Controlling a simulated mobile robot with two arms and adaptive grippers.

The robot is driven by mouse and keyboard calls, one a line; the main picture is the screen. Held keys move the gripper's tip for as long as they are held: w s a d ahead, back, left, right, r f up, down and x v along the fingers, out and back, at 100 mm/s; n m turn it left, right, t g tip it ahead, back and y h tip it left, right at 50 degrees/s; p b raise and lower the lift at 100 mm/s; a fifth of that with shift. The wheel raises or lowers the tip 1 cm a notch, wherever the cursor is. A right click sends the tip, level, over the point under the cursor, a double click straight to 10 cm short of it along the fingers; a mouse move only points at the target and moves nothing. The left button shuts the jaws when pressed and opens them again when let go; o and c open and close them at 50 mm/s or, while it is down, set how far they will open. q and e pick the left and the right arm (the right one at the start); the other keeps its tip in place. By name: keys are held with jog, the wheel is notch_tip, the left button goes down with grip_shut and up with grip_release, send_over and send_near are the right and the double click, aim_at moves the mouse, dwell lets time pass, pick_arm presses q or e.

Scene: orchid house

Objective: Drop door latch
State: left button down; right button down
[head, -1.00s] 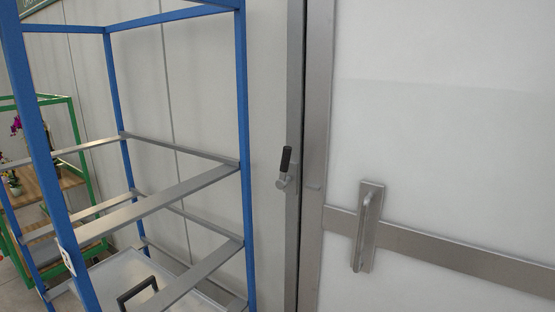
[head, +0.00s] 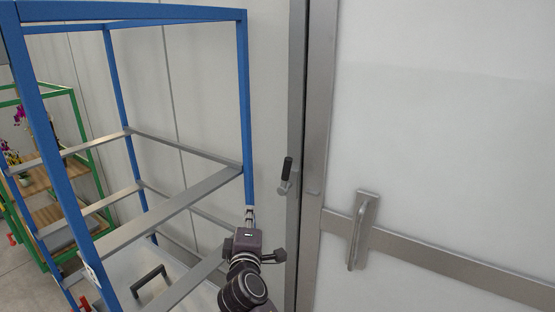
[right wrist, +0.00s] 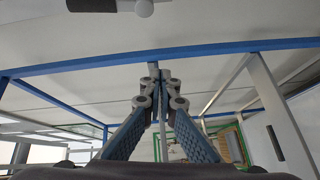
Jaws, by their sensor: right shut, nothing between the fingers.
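The door latch (head: 286,175) is on the metal door frame, left of the white door. Its black grip points up, tilted slightly right, above a metal pivot. My right gripper (head: 249,212) is shut and empty, below and left of the latch and apart from it, in front of the blue rack's right post. In the right wrist view its fingertips (right wrist: 161,74) meet; a dark grip with a pale round end, which looks like the latch (right wrist: 95,5), shows at the top edge. My left gripper is not in view.
The blue rack (head: 246,110) with metal shelf bars stands close on the left of the latch. The white door (head: 445,110) carries a metal pull handle (head: 361,230). A green stand (head: 85,150) with orchids is at the far left.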

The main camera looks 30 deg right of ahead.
aim_at(288, 174)
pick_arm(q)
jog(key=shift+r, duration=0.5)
pick_arm(e)
notch_tip(288, 174, up, 9)
jog(key=s+d+m+h, duration=0.1)
jog(key=s+d+h, duration=0.1)
jog(key=shift+s+d, duration=0.15)
jog(key=shift+s, duration=0.1)
jog(key=shift+w, duration=0.1)
